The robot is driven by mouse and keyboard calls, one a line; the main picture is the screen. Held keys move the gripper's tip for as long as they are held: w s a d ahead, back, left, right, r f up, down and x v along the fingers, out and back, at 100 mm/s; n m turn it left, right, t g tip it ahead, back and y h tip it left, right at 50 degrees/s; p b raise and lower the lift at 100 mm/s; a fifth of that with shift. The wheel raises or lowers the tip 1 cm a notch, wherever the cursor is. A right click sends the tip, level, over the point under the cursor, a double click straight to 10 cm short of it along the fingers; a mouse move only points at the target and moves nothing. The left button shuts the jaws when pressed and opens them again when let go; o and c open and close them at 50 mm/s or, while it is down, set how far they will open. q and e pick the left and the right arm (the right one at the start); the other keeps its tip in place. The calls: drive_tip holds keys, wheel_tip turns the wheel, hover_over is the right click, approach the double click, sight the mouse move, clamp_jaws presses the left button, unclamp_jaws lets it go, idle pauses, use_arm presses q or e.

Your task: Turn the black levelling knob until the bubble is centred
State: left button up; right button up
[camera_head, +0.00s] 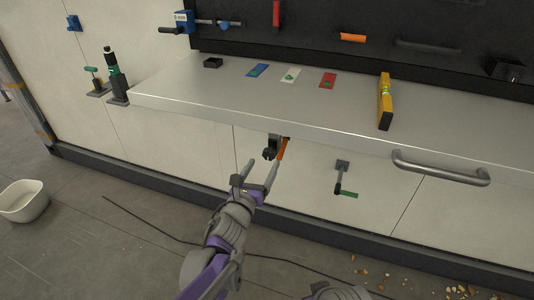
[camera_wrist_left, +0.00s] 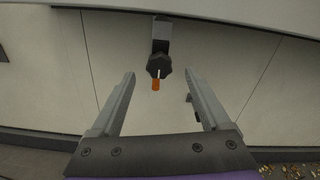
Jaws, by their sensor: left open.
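The black levelling knob (camera_head: 268,154) sits under the front edge of the worktop. In the left wrist view the knob (camera_wrist_left: 158,66) is lobed, with a white mark and an orange piece (camera_wrist_left: 156,85) below it. My left gripper (camera_head: 262,167) is open, its fingers pointing up toward the knob. In the wrist view the knob lies between the fingertips (camera_wrist_left: 160,75) in the picture, with gaps on both sides; no contact shows. A yellow spirit level (camera_head: 385,103) lies on the worktop; its bubble is too small to read. My right gripper is out of view.
The worktop (camera_head: 210,95) overhangs the knob. A grey bar handle (camera_head: 440,170) projects at the right, and a green-handled lever (camera_head: 342,180) is on the panel. Blue, white and red cards lie on top. A white bowl (camera_head: 22,202) and a cable are on the floor.

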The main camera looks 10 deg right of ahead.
sight(268, 156)
use_arm(q)
drive_tip(key=x, duration=0.6)
clamp_jaws()
idle(0.3)
